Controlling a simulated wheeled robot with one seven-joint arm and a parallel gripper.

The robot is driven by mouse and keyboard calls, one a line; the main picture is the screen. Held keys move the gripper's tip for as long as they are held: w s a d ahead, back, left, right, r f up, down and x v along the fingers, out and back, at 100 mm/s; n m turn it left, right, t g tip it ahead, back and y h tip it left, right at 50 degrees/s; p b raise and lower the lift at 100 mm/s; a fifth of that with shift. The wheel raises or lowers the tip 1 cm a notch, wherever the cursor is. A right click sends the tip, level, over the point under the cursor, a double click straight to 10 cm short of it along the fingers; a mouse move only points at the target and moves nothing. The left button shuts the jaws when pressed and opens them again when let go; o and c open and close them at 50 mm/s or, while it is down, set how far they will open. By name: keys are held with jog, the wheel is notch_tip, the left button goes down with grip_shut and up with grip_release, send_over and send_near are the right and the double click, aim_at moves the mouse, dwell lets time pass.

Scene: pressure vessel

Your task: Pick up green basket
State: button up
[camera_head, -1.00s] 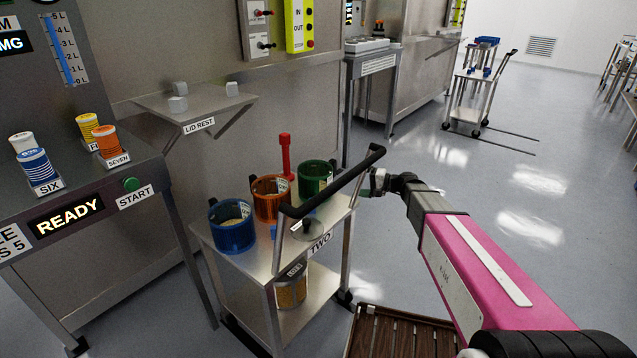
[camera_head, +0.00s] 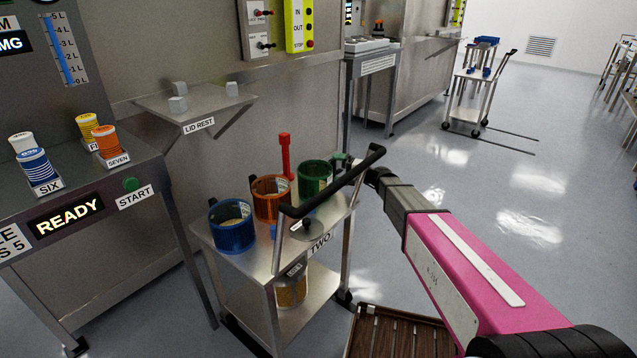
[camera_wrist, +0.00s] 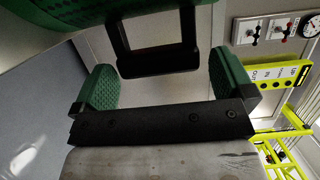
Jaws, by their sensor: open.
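The green basket (camera_head: 313,182) stands upright on the top shelf of the steel cart marked TWO (camera_head: 210,245), at its far right corner. My gripper (camera_head: 343,162) is beside the basket's right side, partly hidden by the cart's push handle. In the wrist view, part of the green basket (camera_wrist: 60,12) fills the top left, with its black loop handle (camera_wrist: 160,62) hanging down. My gripper (camera_wrist: 162,75) has its green pads spread to either side of this handle, with gaps on both sides. It is open and empty.
An orange basket (camera_head: 271,199) and a blue basket (camera_head: 232,226) stand on the same shelf. The cart's black push handle (camera_head: 335,183) rises close to my arm. A red upright tool (camera_head: 286,155) stands behind. Open floor lies to the right.

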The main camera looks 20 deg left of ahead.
jog(key=a, duration=0.3)
jog(key=shift+w+a+f, duration=0.1)
jog(key=shift+w+a, duration=0.05)
jog(key=c, duration=1.1)
